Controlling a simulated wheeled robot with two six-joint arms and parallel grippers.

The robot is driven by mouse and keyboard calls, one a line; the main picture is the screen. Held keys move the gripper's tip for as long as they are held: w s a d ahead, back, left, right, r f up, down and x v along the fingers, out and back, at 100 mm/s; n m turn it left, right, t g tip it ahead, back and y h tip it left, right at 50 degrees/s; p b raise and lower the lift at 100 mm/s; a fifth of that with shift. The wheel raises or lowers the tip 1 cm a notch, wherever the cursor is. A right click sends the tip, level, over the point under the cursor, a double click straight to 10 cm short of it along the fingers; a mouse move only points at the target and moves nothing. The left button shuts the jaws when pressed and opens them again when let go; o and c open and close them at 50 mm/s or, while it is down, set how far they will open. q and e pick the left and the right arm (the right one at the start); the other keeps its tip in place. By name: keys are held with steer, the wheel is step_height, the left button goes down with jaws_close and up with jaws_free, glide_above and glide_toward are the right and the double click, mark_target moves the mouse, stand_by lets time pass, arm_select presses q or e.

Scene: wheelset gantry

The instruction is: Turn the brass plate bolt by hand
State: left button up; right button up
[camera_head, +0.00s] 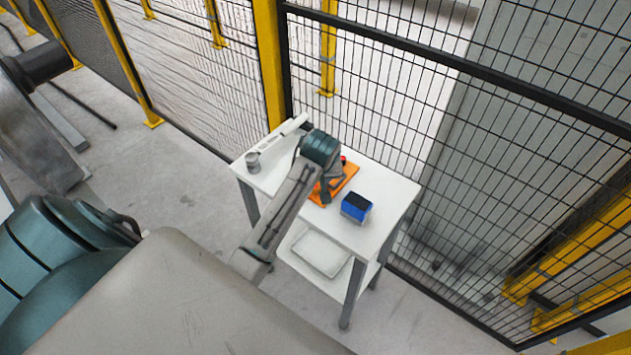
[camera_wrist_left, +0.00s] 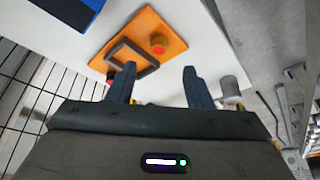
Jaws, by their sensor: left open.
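An orange plate (camera_wrist_left: 143,22) lies on the white table, with a short brass-orange round bolt (camera_wrist_left: 158,42) standing on it. A dark rectangular frame (camera_wrist_left: 117,48) lies on the plate beside the bolt. My left gripper (camera_wrist_left: 159,72) is open, its two fingers apart and empty. In the picture the bolt appears just beyond and between the fingertips; the exact gap cannot be told. In the head view my left gripper (camera_head: 328,190) is over the plate (camera_head: 347,179) and the bolt cannot be made out there. My right gripper is not in view.
A blue box (camera_head: 355,209) stands at the table's right. A grey cylinder (camera_head: 253,162) and a long white object (camera_head: 282,142) are at its left. A small red object (camera_head: 343,160) is beyond the gripper. Mesh fencing (camera_head: 380,90) runs close behind the table (camera_head: 385,185).

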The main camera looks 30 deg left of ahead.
arm_select(q)
steer(key=p+x, duration=0.1)
steer(key=x, duration=0.2)
steer(key=p+x, duration=0.1)
steer(key=x, duration=0.2)
steer(key=w+p+x, duration=0.1)
steer(key=x, duration=0.2)
steer(key=shift+a+f, duration=0.2)
steer(key=shift+a, duration=0.15)
steer(key=c, duration=1)
